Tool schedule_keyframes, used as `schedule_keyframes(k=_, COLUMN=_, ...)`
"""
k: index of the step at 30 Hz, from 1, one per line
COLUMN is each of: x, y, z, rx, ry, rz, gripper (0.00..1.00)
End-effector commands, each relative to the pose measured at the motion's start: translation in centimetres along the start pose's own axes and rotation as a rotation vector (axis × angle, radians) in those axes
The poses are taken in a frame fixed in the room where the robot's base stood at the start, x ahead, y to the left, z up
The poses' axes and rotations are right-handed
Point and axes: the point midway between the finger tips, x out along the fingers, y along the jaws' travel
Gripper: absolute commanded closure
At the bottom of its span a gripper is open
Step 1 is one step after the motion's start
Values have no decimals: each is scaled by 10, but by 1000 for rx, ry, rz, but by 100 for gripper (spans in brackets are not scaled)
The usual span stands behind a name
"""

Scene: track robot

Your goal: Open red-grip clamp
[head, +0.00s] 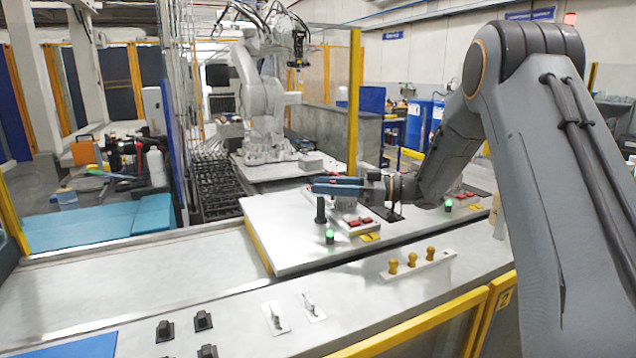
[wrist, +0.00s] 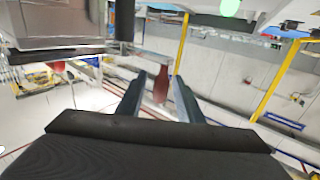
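My gripper (head: 325,187) reaches in from the right over the white raised plate in the head view and points left. In the wrist view the two fingers of my gripper (wrist: 158,95) stand apart. A dark red grip (wrist: 160,85) shows in the gap between them, with space visible on both sides, so it does not look pinched. How deep it lies between the fingers is hard to tell. A second red piece (wrist: 60,66) shows at left in the wrist view. In the head view I cannot make out the clamp's red grip; my gripper may cover it.
A black post (head: 320,210) and a green light (head: 330,236) stand close below my gripper. Red pads (head: 361,222) and yellow pads (head: 370,237) lie beside them. A white rail (head: 445,256) with yellow knobs (head: 411,260) is nearer. The plate's left part is clear.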

Motion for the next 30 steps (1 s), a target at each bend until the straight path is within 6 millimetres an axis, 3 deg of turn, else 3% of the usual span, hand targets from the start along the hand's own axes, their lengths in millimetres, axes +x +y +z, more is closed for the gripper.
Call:
schedule_keyframes(k=6, x=19, y=0, z=0, rx=1, ry=0, rz=-1, gripper=67)
schedule_keyframes(k=15, x=21, y=0, z=1, rx=1, ry=0, rz=1, gripper=67)
schedule_keyframes(k=21, x=21, y=0, z=0, rx=1, ry=0, rz=0, gripper=100)
schedule_keyframes(k=30, x=18, y=3, z=0, rx=0, ry=0, rz=11, gripper=100)
